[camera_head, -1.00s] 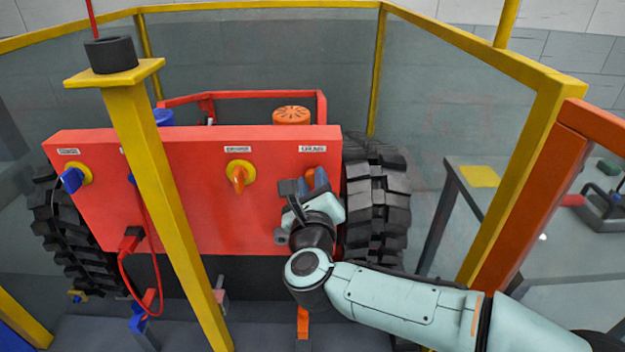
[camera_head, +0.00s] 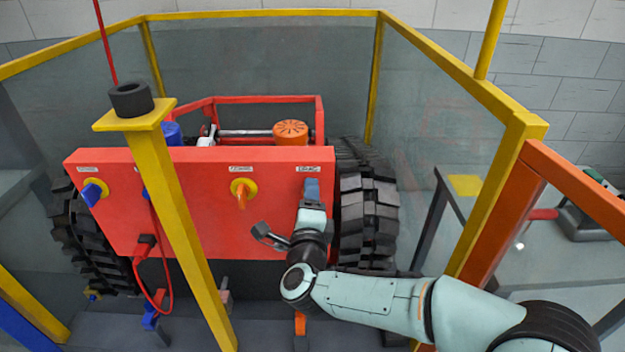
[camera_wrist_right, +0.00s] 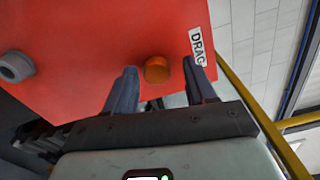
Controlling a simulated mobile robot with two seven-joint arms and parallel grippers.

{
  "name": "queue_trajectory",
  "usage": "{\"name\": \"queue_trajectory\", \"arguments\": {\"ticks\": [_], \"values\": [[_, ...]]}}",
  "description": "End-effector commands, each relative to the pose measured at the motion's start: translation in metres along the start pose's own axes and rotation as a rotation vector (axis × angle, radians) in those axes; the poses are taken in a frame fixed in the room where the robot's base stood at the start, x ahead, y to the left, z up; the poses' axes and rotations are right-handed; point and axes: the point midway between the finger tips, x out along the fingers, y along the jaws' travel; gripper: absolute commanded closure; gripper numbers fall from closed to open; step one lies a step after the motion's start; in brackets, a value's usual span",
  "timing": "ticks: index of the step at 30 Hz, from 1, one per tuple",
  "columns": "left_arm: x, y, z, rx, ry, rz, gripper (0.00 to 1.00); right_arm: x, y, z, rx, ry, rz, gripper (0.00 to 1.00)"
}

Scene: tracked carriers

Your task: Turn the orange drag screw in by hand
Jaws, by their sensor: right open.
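The orange drag screw (camera_wrist_right: 157,69) is a round knob on the carrier's red panel (camera_head: 200,200). In the right wrist view it shows beside the white "DRAG" label (camera_wrist_right: 198,47). My right gripper (camera_wrist_right: 160,68) is open, with one blue-grey finger on either side of the screw in that view. I cannot tell whether the fingertips reach past its face or touch it. In the head view my right gripper (camera_head: 312,188) is at the panel's right end, below a label, and hides the screw. My left gripper is not in view.
A yellow post (camera_head: 180,220) stands in front of the panel. A red cable (camera_head: 157,280) hangs at left. Glass walls with yellow frames surround the carrier.

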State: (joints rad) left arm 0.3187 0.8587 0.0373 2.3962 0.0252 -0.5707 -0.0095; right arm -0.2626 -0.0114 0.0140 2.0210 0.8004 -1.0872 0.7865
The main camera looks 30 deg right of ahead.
Motion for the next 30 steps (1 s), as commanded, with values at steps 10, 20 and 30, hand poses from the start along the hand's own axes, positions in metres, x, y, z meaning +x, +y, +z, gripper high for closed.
{"name": "queue_trajectory", "arguments": {"ticks": [10, 20, 30], "values": [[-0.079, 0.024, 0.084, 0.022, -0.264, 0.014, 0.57, 0.000, -0.005, 0.001, -0.618, -0.001, 0.003, 0.45], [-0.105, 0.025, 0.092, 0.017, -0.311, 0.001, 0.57, 0.000, 0.001, 0.001, -1.061, -0.002, 0.004, 0.45], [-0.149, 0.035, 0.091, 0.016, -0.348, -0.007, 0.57, 0.001, 0.001, 0.001, -1.740, -0.001, -0.001, 0.45]]}}
